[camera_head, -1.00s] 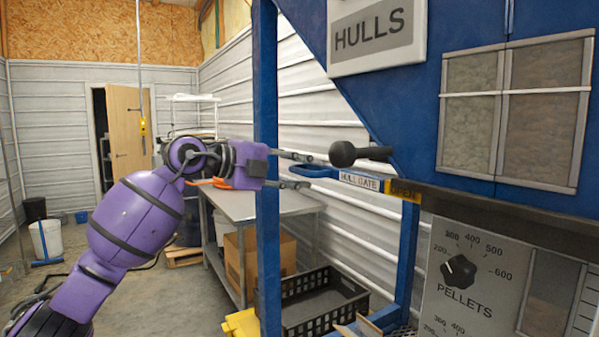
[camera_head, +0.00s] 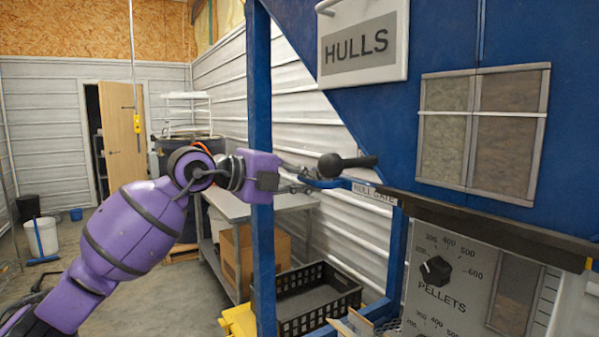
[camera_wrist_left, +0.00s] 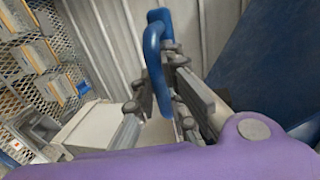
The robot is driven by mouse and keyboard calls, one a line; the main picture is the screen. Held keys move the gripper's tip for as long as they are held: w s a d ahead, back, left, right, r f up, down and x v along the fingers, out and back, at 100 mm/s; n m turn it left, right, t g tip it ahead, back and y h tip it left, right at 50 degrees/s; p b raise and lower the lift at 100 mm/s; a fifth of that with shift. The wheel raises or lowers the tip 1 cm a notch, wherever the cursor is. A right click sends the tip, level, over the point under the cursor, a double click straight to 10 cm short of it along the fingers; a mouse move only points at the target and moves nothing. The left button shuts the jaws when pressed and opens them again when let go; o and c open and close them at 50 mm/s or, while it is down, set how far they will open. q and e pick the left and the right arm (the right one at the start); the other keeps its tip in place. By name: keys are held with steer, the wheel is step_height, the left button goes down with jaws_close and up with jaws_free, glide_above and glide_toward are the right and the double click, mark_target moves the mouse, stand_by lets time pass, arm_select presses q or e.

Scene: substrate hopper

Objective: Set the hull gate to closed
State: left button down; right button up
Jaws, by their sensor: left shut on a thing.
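The hull gate has a blue loop handle (camera_head: 322,184) at the left end of a slide plate labelled HULL GATE (camera_head: 374,192). The plate goes in under the blue hopper at its lower left edge. No yellow OPEN label shows on the plate. My left gripper (camera_head: 304,180) reaches in from the left and is shut on the handle. In the left wrist view the blue handle (camera_wrist_left: 153,58) stands between the two grey fingers. My right gripper is not in view.
A black ball-ended lever (camera_head: 347,163) is just above the handle. A blue post (camera_head: 260,100) stands by my left wrist. A PELLETS dial (camera_head: 435,270) is on the panel at right. A black crate (camera_head: 318,310) and a metal table (camera_head: 235,207) are below and behind.

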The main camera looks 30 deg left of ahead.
arm_select(q)
steer(key=shift+s+d, duration=0.2)
steer(key=shift+d, duration=0.15)
steer(key=shift+w+a+f, duration=0.1)
steer(key=c, duration=1.8)
jaws_free()
steer(key=shift+o, duration=0.2)
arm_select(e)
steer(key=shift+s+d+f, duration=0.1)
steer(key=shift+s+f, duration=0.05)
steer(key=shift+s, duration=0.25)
arm_select(q)
steer(key=shift+a, duration=0.15)
steer(key=v, duration=1.2)
